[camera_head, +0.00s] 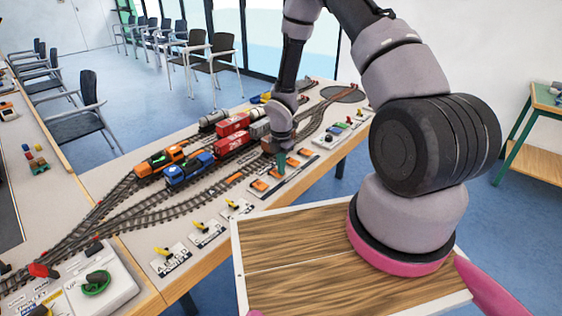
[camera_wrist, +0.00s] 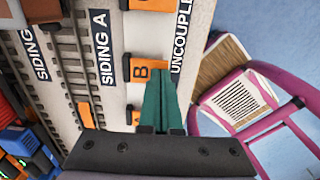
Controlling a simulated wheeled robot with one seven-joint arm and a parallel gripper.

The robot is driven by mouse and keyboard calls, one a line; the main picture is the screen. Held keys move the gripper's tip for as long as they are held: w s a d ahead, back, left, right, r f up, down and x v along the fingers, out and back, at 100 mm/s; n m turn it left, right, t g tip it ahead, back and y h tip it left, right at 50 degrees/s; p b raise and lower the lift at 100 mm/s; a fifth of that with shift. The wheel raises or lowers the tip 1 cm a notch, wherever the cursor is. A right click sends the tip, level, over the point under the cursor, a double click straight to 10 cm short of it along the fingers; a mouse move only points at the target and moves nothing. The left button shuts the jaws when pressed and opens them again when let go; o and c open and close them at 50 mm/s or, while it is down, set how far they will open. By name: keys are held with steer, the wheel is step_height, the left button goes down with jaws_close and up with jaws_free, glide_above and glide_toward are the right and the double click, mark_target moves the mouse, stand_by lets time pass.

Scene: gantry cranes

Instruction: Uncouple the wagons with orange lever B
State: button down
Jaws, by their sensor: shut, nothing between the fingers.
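My gripper (camera_head: 281,166) has teal fingers and points down over the row of orange uncoupling plates at the table's near edge. In the wrist view the fingers of my gripper (camera_wrist: 160,88) are together and empty. Their tips are over or right beside the orange plate marked B (camera_wrist: 141,70), partly hiding it; I cannot tell whether they touch. The word UNCOUPLE is printed beside it. In the head view, two orange plates (camera_head: 260,185) show left of my gripper and another (camera_head: 292,161) right of it. The wagons, including a red one (camera_head: 234,125), stand on the tracks behind.
An orange locomotive (camera_head: 160,162) and a blue locomotive (camera_head: 188,168) stand on the tracks at left. Yellow levers (camera_head: 167,252) line the near edge. A control box with a green knob (camera_head: 97,282) is at lower left. Chairs stand behind the table.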

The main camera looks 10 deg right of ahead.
steer(key=shift+f, duration=0.1)
steer(key=shift+s+f, duration=0.1)
steer(key=shift+f, duration=0.25)
stand_by(0.5)
steer(key=shift+r, duration=0.8)
steer(key=shift+r, duration=0.1)
